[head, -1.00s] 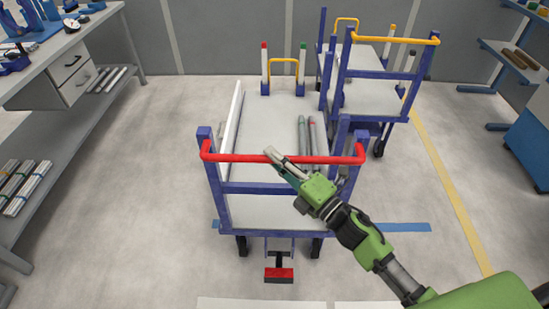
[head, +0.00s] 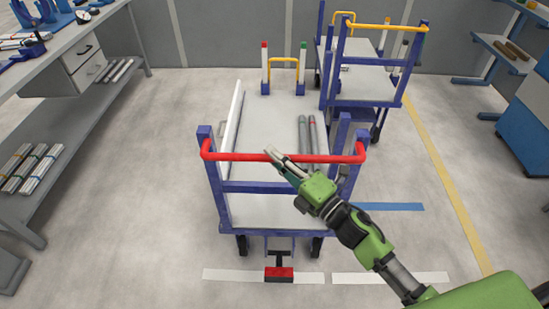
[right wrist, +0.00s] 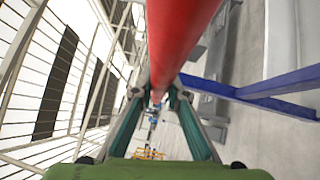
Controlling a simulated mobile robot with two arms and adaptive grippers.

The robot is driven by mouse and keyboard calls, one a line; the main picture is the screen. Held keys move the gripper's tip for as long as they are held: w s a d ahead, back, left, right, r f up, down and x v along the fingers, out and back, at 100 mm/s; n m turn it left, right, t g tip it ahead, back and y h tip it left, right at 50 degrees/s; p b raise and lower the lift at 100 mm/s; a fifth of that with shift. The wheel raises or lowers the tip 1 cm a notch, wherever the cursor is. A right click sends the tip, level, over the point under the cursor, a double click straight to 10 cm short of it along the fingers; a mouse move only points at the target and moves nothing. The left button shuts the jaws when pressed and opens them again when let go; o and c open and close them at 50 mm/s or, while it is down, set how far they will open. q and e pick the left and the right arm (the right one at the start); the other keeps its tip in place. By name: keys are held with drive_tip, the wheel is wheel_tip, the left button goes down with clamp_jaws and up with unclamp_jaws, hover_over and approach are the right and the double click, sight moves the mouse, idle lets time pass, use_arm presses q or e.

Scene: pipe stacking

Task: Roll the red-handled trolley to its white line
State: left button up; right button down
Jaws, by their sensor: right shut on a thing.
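The trolley (head: 262,125) with the red handle (head: 230,156) stands in front of me in the head view, its handle end towards me. My right gripper (head: 277,158) is shut on the red handle near its middle. In the right wrist view the red bar (right wrist: 180,45) runs between the two fingers (right wrist: 157,96). A white line (head: 230,275) lies on the floor under the near end of the trolley, and its second piece (head: 390,278) lies to the right. The red foot pedal (head: 279,274) overlaps the left piece. My left gripper is not in view.
A blue trolley with a yellow handle (head: 387,28) stands behind to the right. A blue floor strip (head: 395,207) and a yellow floor line (head: 440,180) lie to the right. A workbench (head: 70,75) stands at the left. The floor between is clear.

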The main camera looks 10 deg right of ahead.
drive_tip(key=shift+s+a+f, duration=0.1)
drive_tip(key=shift+a+f, duration=0.05)
drive_tip(key=shift+f, duration=0.05)
drive_tip(key=c, duration=2)
unclamp_jaws()
drive_tip(key=shift+s, duration=0.1)
drive_tip(key=shift+o, duration=0.2)
drive_tip(key=shift+r, duration=0.15)
drive_tip(key=shift+s+d, duration=0.25)
drive_tip(key=v, duration=1.1)
drive_tip(key=shift+s, duration=0.25)
drive_tip(key=shift+d, duration=0.1)
